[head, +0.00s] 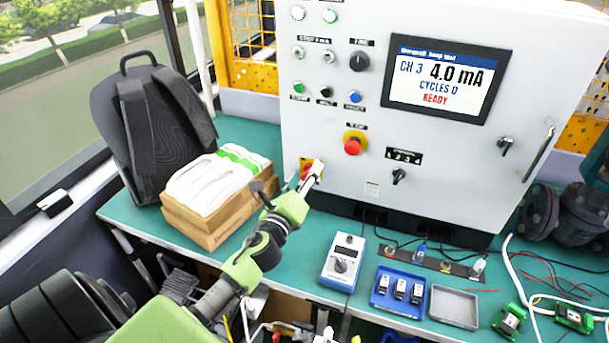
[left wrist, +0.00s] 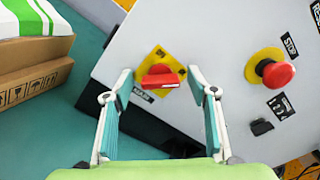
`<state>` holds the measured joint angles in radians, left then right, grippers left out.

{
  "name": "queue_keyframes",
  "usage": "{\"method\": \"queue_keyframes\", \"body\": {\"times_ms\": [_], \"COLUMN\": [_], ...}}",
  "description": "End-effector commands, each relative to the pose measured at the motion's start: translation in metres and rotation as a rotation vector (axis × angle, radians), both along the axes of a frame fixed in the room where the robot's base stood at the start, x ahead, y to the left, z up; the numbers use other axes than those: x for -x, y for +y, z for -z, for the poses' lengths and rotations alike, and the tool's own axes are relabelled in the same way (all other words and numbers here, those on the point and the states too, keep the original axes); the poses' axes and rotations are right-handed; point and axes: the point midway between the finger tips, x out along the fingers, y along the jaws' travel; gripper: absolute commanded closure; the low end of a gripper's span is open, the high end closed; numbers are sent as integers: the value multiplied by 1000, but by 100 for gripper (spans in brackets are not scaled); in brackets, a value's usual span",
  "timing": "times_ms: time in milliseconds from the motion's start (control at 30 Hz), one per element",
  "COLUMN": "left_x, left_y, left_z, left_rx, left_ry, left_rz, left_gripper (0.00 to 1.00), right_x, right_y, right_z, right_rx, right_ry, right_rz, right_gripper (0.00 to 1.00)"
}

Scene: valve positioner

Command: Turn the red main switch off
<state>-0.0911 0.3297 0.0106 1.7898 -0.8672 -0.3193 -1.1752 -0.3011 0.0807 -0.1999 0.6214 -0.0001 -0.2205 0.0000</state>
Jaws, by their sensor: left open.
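The red main switch (left wrist: 160,77) is a red handle on a yellow plate, low on the left part of the grey cabinet front. In the left wrist view its handle lies roughly level across the picture. In the head view the switch (head: 306,167) is largely hidden behind my left gripper (head: 314,172). My left gripper (left wrist: 160,82) is open, with one fingertip on each side of the handle in the wrist view. Gaps show between both fingertips and the handle there. Whether the tips reach the handle's depth I cannot tell. My right gripper is not in view.
A red emergency stop (head: 353,144) on yellow sits right of the switch. A cardboard box (head: 205,232) with white-and-green packs stands on the left, before a black backpack (head: 150,125). A blue-grey meter (head: 343,263) and a blue tray (head: 383,305) lie on the green bench.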

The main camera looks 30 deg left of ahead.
Motion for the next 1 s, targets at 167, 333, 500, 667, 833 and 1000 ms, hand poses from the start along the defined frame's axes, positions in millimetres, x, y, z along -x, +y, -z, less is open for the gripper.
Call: {"method": "queue_keyframes", "body": {"times_ms": [167, 333, 500, 667, 833, 1000], "left_x": [0, 0, 0, 1, 1, 1], "left_y": [0, 0, 0, 0, 1, 1], "left_z": [0, 0, 0, 1, 1, 2], "left_rx": [0, 0, 4, 33, 111, 239], "left_ry": [0, 0, -1, -7, -27, -57], "left_rz": [0, 0, 0, -1, -1, -1], "left_gripper": [52, 86, 86, 86, 86, 86], "right_x": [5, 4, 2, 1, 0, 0], "right_y": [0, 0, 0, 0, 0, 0], "right_z": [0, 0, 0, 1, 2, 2], "right_rx": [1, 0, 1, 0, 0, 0], "right_ry": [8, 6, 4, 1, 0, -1], "right_rz": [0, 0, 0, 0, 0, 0], "right_gripper": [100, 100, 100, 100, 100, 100]}}
